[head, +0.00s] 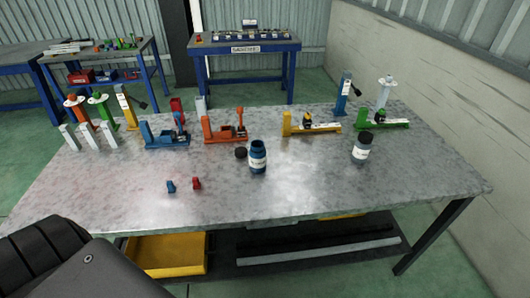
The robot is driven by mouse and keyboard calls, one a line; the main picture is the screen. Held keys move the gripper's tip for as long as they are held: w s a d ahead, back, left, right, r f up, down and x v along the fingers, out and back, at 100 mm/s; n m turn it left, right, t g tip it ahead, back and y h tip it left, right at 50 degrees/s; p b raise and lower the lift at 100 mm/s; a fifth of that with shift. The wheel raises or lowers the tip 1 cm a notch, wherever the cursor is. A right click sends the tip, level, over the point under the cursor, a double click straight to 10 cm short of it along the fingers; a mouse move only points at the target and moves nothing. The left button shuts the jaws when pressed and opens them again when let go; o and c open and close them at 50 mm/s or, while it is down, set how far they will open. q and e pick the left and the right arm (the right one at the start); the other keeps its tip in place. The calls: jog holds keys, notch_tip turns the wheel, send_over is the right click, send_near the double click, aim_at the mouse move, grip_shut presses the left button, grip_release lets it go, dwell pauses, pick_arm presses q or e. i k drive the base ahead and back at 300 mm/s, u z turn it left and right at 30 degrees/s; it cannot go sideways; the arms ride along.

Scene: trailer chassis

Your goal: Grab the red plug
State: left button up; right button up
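The red plug (196,183) is a small red piece on the grey metal tabletop (300,195), left of the middle and toward the front edge. Neither of my grippers shows in the head view. Only a dark part of my own body fills the lower left corner, and no fingertips can be made out there.
A blue bottle (258,157) with its black cap (241,152) beside it stands behind right of the plugs. A capped bottle (361,150) stands farther right. Coloured fixtures, including a red-orange one (224,129), line the back. A yellow bin (166,254) is under the table.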

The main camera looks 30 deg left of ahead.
aim_at(197, 184)
jog(key=u, duration=1.6)
